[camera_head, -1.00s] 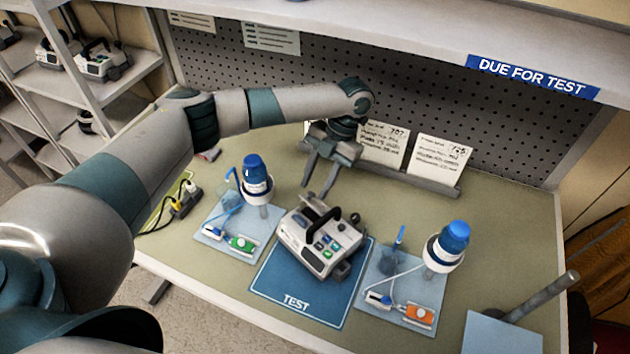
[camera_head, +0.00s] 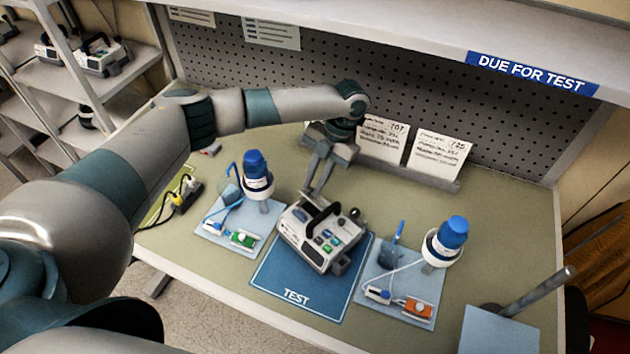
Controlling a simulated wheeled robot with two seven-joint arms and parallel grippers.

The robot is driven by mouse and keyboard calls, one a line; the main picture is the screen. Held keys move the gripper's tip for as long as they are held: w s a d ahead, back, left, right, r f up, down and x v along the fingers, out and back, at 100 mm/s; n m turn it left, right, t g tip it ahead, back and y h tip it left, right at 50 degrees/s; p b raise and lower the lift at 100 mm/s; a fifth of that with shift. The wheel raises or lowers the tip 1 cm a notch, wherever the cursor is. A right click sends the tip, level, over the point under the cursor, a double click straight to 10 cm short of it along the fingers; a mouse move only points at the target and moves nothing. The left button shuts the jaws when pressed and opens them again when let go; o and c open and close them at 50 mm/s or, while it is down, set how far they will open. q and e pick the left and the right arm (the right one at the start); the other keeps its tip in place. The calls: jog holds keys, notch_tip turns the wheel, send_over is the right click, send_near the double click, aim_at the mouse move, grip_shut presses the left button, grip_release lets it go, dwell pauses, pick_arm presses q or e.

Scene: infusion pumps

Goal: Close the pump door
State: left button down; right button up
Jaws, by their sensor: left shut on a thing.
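The grey-white infusion pump (camera_head: 310,250) sits on the blue TEST mat (camera_head: 291,296) in the middle of the bench, with its dark handle on top and coloured buttons on its face. Its door (camera_head: 313,203) stands up at the pump's back edge, open. My left gripper (camera_head: 315,189) reaches down from behind the pump, its fingers close together and shut on the upper edge of the door. The fingertips partly hide that edge. My right gripper is not in view.
Two light-blue mats flank the pump, each with a blue-capped bottle (camera_head: 255,168) (camera_head: 453,232) and tubing. Cards (camera_head: 383,140) lean on a rail behind. A tilted metal post (camera_head: 540,293) stands front right. A power strip (camera_head: 182,197) lies left.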

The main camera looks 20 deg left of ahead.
aim_at(305, 195)
pick_arm(q)
jog(key=shift+s+a+f+t+h, duration=0.25)
jog(key=shift+s+t+h, duration=0.2)
jog(key=shift+t, duration=0.45)
jog(key=shift+s+a+f+t+h, duration=0.15)
jog(key=shift+s+t+h, duration=0.05)
jog(key=shift+s+t, duration=0.2)
jog(key=shift+s+a+f+t+h, duration=0.15)
jog(key=shift+s+t, duration=0.1)
jog(key=shift+t, duration=0.25)
jog(key=shift+s+a+f+t+h+b, duration=0.15)
jog(key=shift+s+f+t+h+b, duration=0.1)
jog(key=shift+t, duration=0.3)
jog(key=shift+s+a+f+t+h+b, duration=0.1)
jog(key=shift+s+f+t+h, duration=0.15)
jog(key=shift+t, duration=0.3)
jog(key=shift+s+f+t+h+b, duration=0.2)
jog(key=shift+t+h+b, duration=0.1)
jog(key=shift+t, duration=0.6)
jog(key=c, duration=1.7)
grip_release()
